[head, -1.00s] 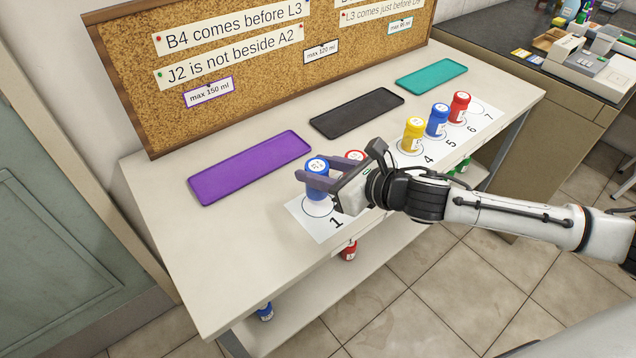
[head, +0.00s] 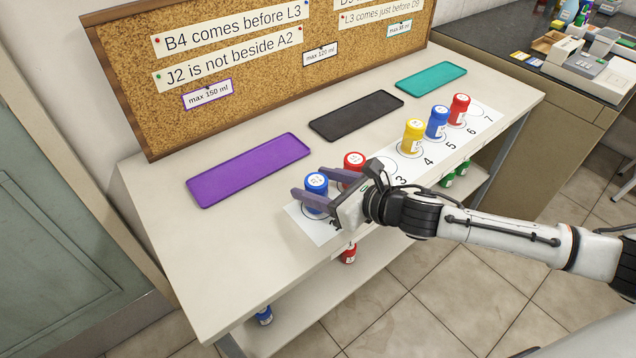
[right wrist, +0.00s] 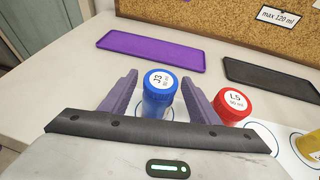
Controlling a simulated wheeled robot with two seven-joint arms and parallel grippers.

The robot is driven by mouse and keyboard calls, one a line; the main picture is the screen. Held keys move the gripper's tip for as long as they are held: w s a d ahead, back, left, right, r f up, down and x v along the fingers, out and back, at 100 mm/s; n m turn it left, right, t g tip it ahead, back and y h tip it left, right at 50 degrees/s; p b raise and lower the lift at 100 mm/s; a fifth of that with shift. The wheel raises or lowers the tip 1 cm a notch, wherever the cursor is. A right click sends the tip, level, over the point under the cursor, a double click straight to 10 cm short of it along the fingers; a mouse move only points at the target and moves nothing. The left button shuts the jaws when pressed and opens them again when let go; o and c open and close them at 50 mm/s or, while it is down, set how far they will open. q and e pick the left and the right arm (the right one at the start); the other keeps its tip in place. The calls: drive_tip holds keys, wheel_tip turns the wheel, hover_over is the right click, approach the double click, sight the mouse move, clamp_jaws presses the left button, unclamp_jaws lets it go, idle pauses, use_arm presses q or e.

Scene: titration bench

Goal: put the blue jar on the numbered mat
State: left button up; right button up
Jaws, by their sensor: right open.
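A blue jar (head: 316,181) labelled J3 stands upright at the near left end of the white numbered mat (head: 440,153), around spot 1. It also shows in the right wrist view (right wrist: 158,101). My right gripper (head: 309,183) is open, with one finger on each side of this jar. In the right wrist view small gaps show between the fingers and the jar. Another blue jar (head: 437,122) stands further along the mat, at spot 5. My left gripper is not in view.
A red jar (head: 354,163) stands close beside my right finger. A yellow jar (head: 413,137) and another red jar (head: 459,110) stand further along. Purple (head: 249,170), black (head: 356,115) and teal (head: 431,77) trays lie behind. More jars are on the lower shelf.

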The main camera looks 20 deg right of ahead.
drive_tip(key=shift+r, duration=0.2)
drive_tip(key=b+v, duration=0.1)
drive_tip(key=v, duration=1.1)
